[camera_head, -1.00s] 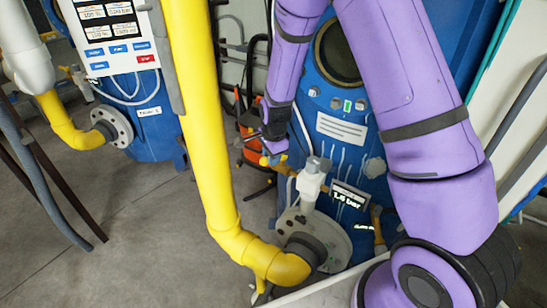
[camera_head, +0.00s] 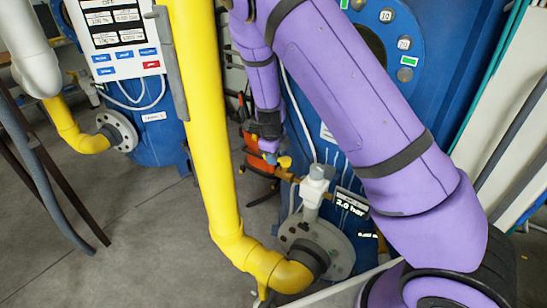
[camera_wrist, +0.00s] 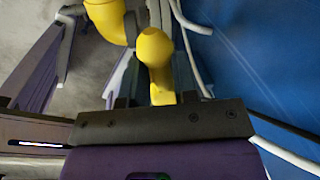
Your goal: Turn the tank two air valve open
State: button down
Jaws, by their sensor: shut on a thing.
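A small yellow valve handle (camera_head: 284,162) sits low at the front left of the blue tank (camera_head: 455,60), on a thin pipe. In the wrist view the yellow handle (camera_wrist: 160,65) stands between the fingers. My gripper (camera_head: 270,157) is shut on it; the dark fingers flank its near end in the wrist view (camera_wrist: 157,99). My purple arm hides much of the tank front. A black pressure display (camera_head: 351,203) beside the valve reads 2.0 bar. I cannot read a tank number on this tank.
A thick yellow pipe (camera_head: 207,120) runs down left of my gripper to a grey flange (camera_head: 335,250). A white fitting (camera_head: 314,188) stands just right of and below the handle. A control panel (camera_head: 124,40) and another blue tank (camera_head: 158,140) are at left. Grey floor (camera_head: 150,230) is open at lower left.

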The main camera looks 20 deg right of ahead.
jog(key=shift+w+d+m, duration=0.15)
jog(key=shift+m, duration=0.45)
jog(key=shift+w+d+m, duration=0.15)
jog(key=shift+m, duration=0.45)
jog(key=shift+d, duration=0.1)
jog(key=c, duration=0.9)
grip_release()
notch_tip(320, 180, up, 11)
jog(key=a, duration=0.1)
jog(key=shift+s+a+f, duration=0.15)
jog(key=shift+s, duration=0.25)
